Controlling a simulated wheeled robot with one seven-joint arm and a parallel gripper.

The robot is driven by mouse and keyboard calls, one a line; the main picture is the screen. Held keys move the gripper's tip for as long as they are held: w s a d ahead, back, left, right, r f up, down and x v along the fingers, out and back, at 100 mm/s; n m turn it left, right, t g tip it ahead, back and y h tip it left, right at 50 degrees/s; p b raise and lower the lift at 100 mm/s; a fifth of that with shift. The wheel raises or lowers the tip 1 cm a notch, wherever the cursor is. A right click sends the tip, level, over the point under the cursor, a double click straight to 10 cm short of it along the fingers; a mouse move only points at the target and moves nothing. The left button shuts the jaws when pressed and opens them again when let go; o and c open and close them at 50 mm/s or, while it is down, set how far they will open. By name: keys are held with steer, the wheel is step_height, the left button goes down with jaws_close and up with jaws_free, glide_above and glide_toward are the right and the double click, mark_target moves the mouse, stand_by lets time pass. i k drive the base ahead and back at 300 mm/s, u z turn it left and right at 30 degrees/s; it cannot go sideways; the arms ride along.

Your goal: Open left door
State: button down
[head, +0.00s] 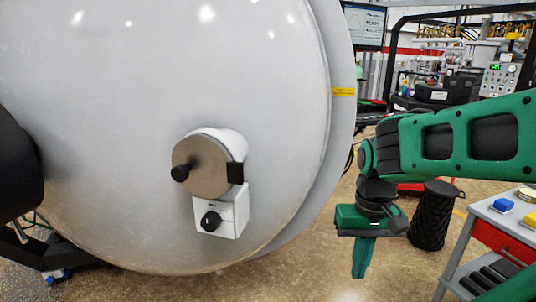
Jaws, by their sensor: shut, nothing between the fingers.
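A large rounded white furnace door (110,120) fills the left and middle of the head view. Below the hatch is a white box with a black dial (211,221). I cannot tell whether this is the left door; it looks closed against the furnace's rim (341,60). My gripper (360,272) is green and points down, right of the door and apart from it. Its fingers are together and hold nothing.
A dark cylindrical bin (434,215) stands behind my arm. A grey cart (492,212) with a red drawer and blue and yellow items is at the right edge. A monitor (364,25) and equipment racks are behind. Some floor is clear below my gripper.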

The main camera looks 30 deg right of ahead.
mark_target(97, 97)
steer(key=z, duration=2.6)
steer(key=k, duration=1.15)
steer(key=u, duration=1.5)
steer(key=i, duration=1.4)
steer(key=u, duration=0.05)
